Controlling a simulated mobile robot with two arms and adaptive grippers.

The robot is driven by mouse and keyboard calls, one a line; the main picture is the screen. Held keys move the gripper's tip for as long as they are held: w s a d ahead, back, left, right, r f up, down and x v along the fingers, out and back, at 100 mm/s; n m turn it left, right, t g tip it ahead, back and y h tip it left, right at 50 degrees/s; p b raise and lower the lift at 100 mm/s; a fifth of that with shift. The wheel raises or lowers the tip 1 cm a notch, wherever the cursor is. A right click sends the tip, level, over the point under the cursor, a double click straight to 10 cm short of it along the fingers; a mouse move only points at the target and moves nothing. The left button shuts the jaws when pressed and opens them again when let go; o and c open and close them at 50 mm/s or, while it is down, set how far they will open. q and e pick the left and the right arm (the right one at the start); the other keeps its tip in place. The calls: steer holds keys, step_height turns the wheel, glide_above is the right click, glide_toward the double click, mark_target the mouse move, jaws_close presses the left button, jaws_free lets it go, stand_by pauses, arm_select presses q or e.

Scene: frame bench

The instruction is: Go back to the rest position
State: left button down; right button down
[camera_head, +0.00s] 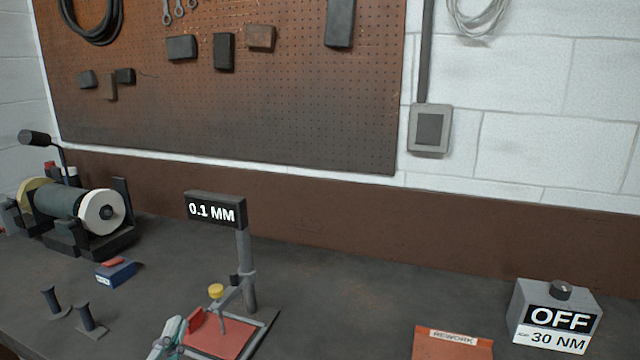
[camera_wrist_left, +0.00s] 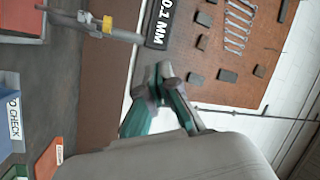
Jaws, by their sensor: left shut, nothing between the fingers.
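My left gripper (camera_head: 172,332) shows at the bottom edge of the head view, beside the left side of the red plate (camera_head: 232,340) under the gauge stand. Its teal and grey fingers (camera_wrist_left: 160,78) are together with nothing between them in the left wrist view. The gauge stand (camera_head: 247,280) is upright and carries a dark display (camera_head: 215,209) reading 0.1 MM. How far the fingers are from the plate is hard to tell. My right gripper is in neither view.
A grinder-like machine (camera_head: 80,210) stands at the back left, with a small blue box (camera_head: 117,274) and two dark posts in front. A red REWORK bin (camera_head: 450,345) and a grey box (camera_head: 556,315) reading OFF and 30 NM are at right. Bench between stand and bin is clear.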

arm_select(q)
steer(key=s+a+f+n+g+y, duration=0.1)
steer(key=s+f+n+g, duration=0.25)
steer(key=f, duration=0.55)
steer(key=s+a+f+n+g+y, duration=0.1)
steer(key=s+f+n+g, duration=0.3)
steer(key=f, duration=0.5)
steer(key=s+d+f+n+g+h, duration=0.1)
steer(key=s+d+f+g+h, duration=0.1)
steer(key=s+f+g, duration=0.45)
steer(key=s+d+f+g+h, duration=0.1)
steer(key=s+d+f+g, duration=0.2)
steer(key=s, duration=0.6)
step_height(320, 180, down, 26)
steer(key=r+g, duration=0.1)
steer(key=s+a+f, duration=0.2)
steer(key=s+f, duration=0.6)
steer(key=f, duration=0.1)
steer(key=s+a+f+g, duration=0.1)
steer(key=s+a+f, duration=0.1)
steer(key=s+f, duration=0.6)
steer(key=shift+s+f, duration=0.35)
steer(key=shift+s, duration=0.35)
